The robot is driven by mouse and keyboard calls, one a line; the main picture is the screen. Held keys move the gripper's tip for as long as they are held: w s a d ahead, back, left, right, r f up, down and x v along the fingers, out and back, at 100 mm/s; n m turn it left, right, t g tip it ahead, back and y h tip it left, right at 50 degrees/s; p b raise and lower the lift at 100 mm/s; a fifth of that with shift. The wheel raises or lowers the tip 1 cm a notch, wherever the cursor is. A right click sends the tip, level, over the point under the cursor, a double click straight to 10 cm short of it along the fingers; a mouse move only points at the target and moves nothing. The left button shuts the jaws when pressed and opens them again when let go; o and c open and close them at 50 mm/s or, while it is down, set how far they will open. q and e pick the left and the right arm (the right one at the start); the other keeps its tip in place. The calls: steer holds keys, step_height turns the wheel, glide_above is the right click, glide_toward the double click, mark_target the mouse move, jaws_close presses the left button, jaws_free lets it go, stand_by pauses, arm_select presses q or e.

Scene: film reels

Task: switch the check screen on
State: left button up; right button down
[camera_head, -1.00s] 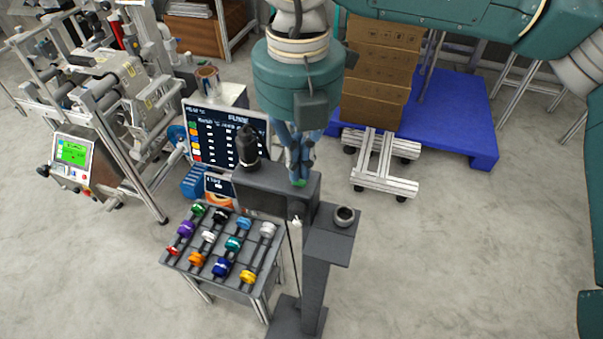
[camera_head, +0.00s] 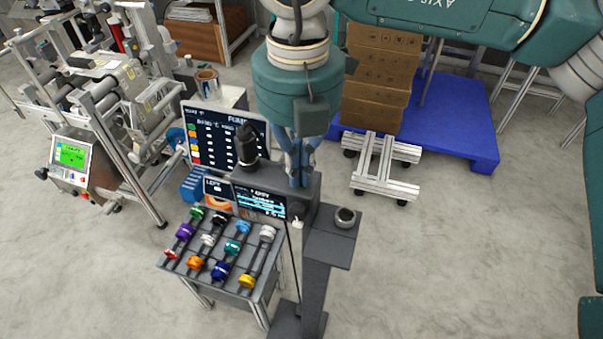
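The check screen (camera_head: 262,202) is a small panel on the front of a dark grey housing above the rack, and it is lit with text and cyan lines. My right gripper (camera_head: 298,181) comes down from above, its blue fingers close together at the tips and empty. The fingertips are at the top of the housing, at its right end, and hide the spot beneath them. I cannot tell whether they touch it. My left gripper is not in view.
A rack (camera_head: 224,250) of coloured spools stands below the screen. A larger display (camera_head: 212,137) is behind it, with a black knobbed post (camera_head: 246,147) in front. A grey stand with a small cup (camera_head: 345,217) is at the right. Open floor lies further right.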

steer(key=shift+r, duration=0.1)
steer(key=shift+r+p, duration=1.5)
steer(key=shift+r, duration=1.95)
